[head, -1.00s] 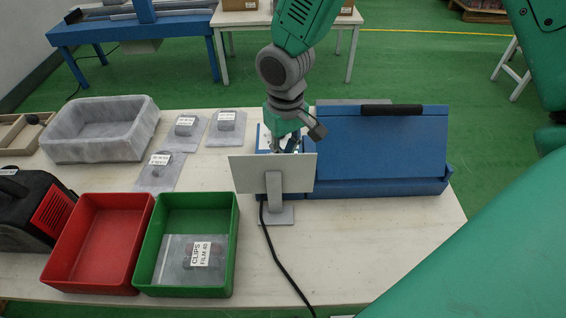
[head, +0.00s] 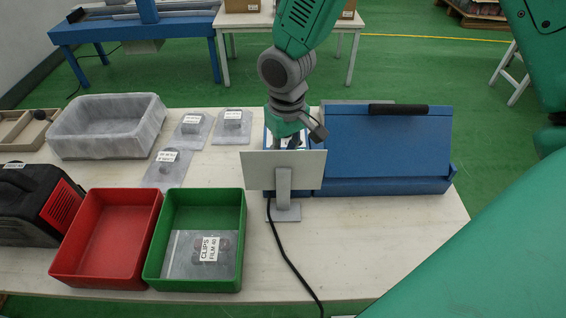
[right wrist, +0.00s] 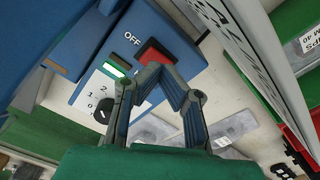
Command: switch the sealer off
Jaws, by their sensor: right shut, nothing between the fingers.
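The sealer (head: 385,150) is a blue box with a sloped top and a black handle bar, on the right half of the white table. In the right wrist view its blue control panel (right wrist: 88,88) shows a red switch (right wrist: 157,52) beside the word OFF, a green light (right wrist: 114,69) and a numbered dial (right wrist: 104,109). My right gripper (right wrist: 163,76) is shut and empty, its fingertips close to the red switch; I cannot tell whether they touch. In the head view this gripper is mostly hidden behind an upright plate. My left gripper is not in view.
The upright plate (head: 262,170) on a stand is just in front of my right gripper. A black cable (head: 290,262) runs off the front edge. Red (head: 100,273) and green (head: 193,284) bins and a grey tub (head: 105,149) stand left. The table's front right is clear.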

